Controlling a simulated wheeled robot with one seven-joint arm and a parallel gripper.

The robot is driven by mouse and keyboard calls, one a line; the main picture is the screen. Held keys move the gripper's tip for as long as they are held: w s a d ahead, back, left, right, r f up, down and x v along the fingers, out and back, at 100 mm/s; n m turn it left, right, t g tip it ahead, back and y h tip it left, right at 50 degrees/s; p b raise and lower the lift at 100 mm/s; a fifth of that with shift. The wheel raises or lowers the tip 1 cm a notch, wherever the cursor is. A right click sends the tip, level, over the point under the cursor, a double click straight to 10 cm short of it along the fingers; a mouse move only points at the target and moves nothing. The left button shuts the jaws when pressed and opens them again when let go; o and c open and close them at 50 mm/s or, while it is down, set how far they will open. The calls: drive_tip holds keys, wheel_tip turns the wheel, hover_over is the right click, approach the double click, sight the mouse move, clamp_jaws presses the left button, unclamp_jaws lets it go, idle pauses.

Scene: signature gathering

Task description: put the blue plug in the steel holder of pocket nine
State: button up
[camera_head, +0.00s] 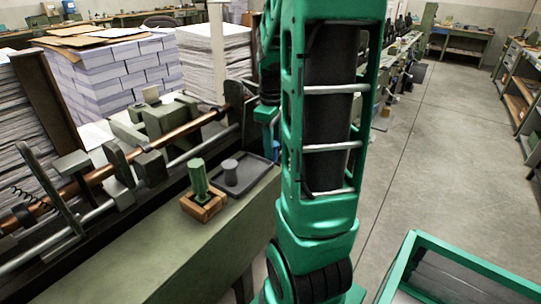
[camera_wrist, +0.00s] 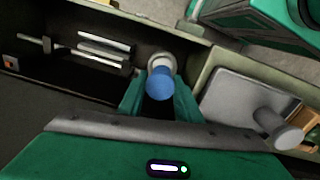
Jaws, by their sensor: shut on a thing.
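In the wrist view the blue plug (camera_wrist: 160,84) sits between the two green fingers of my gripper (camera_wrist: 158,94), which is shut on it. A round pale steel holder (camera_wrist: 161,60) shows right behind the plug, at the edge of the machine bed. The plug overlaps the holder in this view, and I cannot tell whether it is inside it or only in front of it. No pocket number is readable. In the head view my own arm hides the gripper, and I cannot make out the plug or the holder there.
A dark tray (camera_head: 258,182) with a grey cylinder (camera_head: 231,172) lies on the green bench. Beside it a wooden block (camera_head: 204,207) holds a green plug (camera_head: 198,178). A long machine with a copper bar (camera_head: 72,189) runs along the left. Paper stacks (camera_head: 118,72) stand behind.

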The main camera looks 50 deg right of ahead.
wheel_tip(320, 180, down, 4)
drive_tip(key=shift+r, duration=0.1)
drive_tip(key=shift+c, duration=0.5)
drive_tip(key=o, duration=1.1)
drive_tip(key=shift+r, duration=0.1)
